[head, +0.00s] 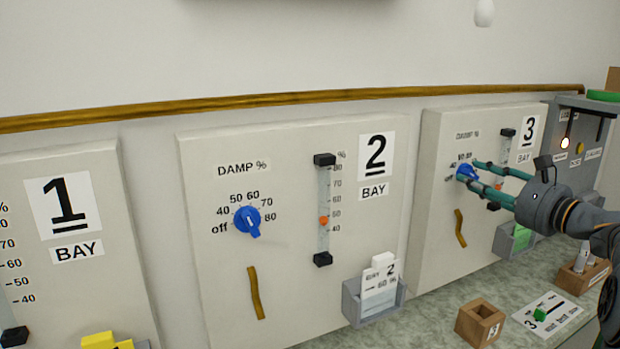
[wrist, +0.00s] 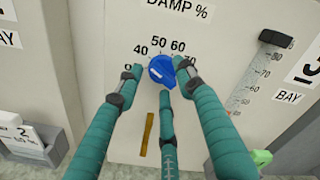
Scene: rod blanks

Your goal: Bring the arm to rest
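My gripper (head: 474,173) is at the right in the head view, reaching toward the blue damper knob (head: 463,171) on the bay 3 panel (head: 440,225). In the wrist view, three teal fingers of my gripper (wrist: 158,84) are spread around the knob (wrist: 161,71). A gap shows between the left fingertip and the knob. The right and lower fingertips lie close to the knob's edge; I cannot tell whether they touch it. The knob's white mark is on its left side. The "off" label is partly hidden by the left finger.
The bay 2 panel (head: 290,180) and bay 1 panel (head: 70,270) stand to the left. Below are card holders (head: 372,305), a wooden block (head: 480,323) and a rack with rods (head: 583,275) on the counter. A grey box with lamps (head: 577,140) is at the right.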

